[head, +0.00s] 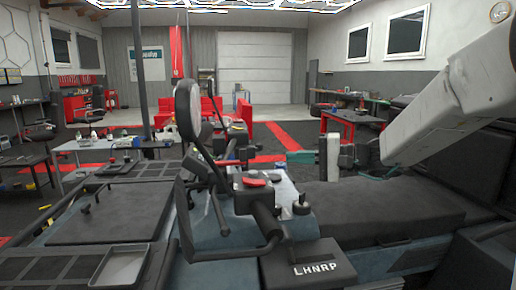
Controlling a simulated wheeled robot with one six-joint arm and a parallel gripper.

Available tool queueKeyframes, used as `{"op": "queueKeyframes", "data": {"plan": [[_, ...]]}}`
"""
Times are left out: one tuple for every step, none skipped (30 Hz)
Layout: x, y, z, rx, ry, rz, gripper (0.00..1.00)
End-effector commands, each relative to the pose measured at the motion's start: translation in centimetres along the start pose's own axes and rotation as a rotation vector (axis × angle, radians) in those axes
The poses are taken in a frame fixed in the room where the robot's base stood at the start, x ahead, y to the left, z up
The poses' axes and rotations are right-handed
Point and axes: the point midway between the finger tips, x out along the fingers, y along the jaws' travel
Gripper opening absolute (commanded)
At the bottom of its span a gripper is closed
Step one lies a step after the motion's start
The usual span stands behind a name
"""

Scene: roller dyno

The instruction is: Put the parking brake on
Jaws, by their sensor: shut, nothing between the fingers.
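A red-and-black lever or handle (228,162) shows further back. I cannot tell which of these is the parking brake. My pale arm link comes in at the upper right and ends right of the console. My gripper is not in view.
A black seat (385,210) lies to the right. A grey tray (118,267) is at lower left. Workshop tables and red cabinets stand behind.

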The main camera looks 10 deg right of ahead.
Motion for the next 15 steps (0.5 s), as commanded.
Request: {"op": "queueKeyframes", "data": {"plan": [[-0.1, 0.1, -1.4, 0.007, 0.028, -0.032, 0.0], [-0.2, 0.0, -2.0, 0.007, 0.042, -0.048, 0.0], [-0.3, -0.1, -2.7, 0.009, 0.055, -0.065, 0.0], [-0.3, -0.1, -3.0, 0.009, 0.064, -0.074, 0.0], [-0.4, -0.2, -3.3, 0.009, 0.069, -0.081, 0.0], [-0.4, -0.2, -3.5, 0.009, 0.075, -0.088, 0.0], [-0.4, -0.3, -3.6, 0.009, 0.077, -0.091, 0.0], [-0.4, -0.3, -3.6, 0.008, 0.078, -0.092, 0.0], [-0.4, -0.3, -3.6, 0.008, 0.078, -0.092, 0.0], [-0.4, -0.3, -3.6, 0.008, 0.078, -0.092, 0.0], [-0.4, -0.3, -3.6, 0.008, 0.078, -0.091, 0.0], [-0.4, -0.3, -3.6, 0.009, 0.078, -0.091, 0.0], [-0.4, -0.3, -3.6, 0.009, 0.078, -0.091, 0.0], [-0.4, -0.3, -3.6, 0.009, 0.078, -0.09, 0.0], [-0.4, -0.3, -3.6, 0.009, 0.077, -0.09, 0.0]]}}
